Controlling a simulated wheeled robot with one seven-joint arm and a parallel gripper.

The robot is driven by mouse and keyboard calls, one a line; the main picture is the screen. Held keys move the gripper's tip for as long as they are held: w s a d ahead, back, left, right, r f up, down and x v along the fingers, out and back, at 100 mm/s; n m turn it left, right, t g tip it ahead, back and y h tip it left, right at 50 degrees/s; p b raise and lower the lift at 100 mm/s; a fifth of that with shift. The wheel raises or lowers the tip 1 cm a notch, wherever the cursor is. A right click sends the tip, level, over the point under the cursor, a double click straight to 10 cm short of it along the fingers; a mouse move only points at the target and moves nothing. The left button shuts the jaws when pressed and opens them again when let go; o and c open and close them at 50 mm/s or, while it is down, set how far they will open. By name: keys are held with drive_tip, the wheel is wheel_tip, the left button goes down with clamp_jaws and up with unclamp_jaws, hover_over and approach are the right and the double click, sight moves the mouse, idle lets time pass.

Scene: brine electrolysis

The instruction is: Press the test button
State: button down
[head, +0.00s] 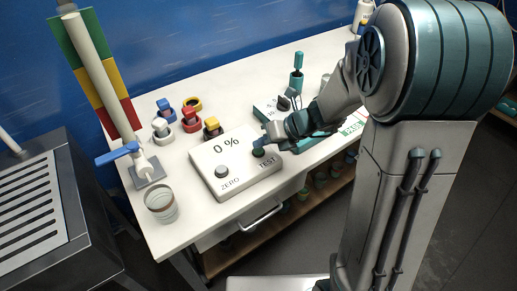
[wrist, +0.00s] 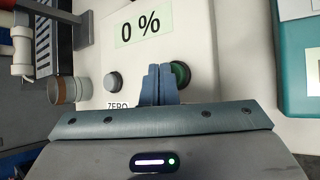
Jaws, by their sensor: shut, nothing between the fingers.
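The tester box (head: 216,180) is white and lies on the white table, its display (head: 226,145) reading 0 %. Its dark green test button (head: 259,152) sits above the TEST label, and a grey zero button (head: 222,171) sits to its left. My gripper (head: 262,143) is shut and empty, with its fingertips right at the test button. In the wrist view the fingers (wrist: 157,80) are together just left of the green test button (wrist: 180,73), partly overlapping its edge. I cannot tell whether they touch it. The zero button (wrist: 113,82) is further left.
A clear cup (head: 161,203) stands left of the box near the table's front edge. A blue-handled tap (head: 145,163) and a tall colour-banded column (head: 88,60) stand at the left. A teal bottle (head: 297,73) stands further back.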

sight(262, 151)
drive_tip(key=shift+f+b, duration=0.35)
drive_tip(key=shift+f, duration=0.2)
idle(0.6)
drive_tip(key=shift+r, duration=0.15)
drive_tip(key=shift+r+p, duration=0.8)
drive_tip(key=shift+p, duration=0.2)
wheel_tip(262, 151, up, 5)
drive_tip(key=p, duration=0.5)
drive_tip(key=shift+r, duration=0.1)
idle(0.5)
